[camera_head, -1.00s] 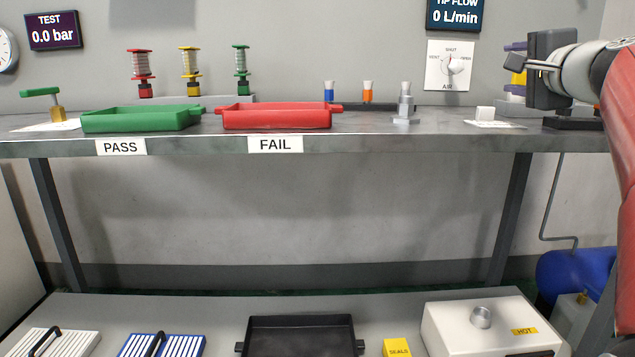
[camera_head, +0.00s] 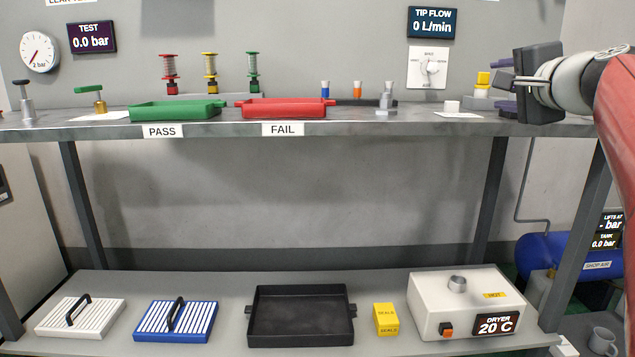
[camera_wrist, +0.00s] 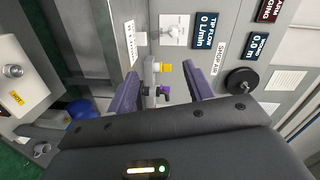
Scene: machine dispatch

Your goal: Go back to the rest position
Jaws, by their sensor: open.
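My gripper (camera_head: 503,81) is raised at the right of the head view, in front of the right end of the workbench (camera_head: 350,128). Its two fingers point left and stand apart with nothing between them. In the wrist view my gripper (camera_wrist: 160,80) shows two purple-grey fingers, spread wide. A yellow-topped fitting (camera_wrist: 164,67) and a small purple part (camera_wrist: 164,90) show in the gap, beyond the fingers and not held. The yellow-topped fitting also shows behind my gripper in the head view (camera_head: 482,80).
On the bench stand a green PASS tray (camera_head: 175,110), a red FAIL tray (camera_head: 284,108) and several coloured fittings. A lower shelf holds a black tray (camera_head: 301,337), a yellow SEALS box (camera_head: 386,319) and a white dryer (camera_head: 450,285). A blue tank (camera_head: 545,250) stands at the right.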

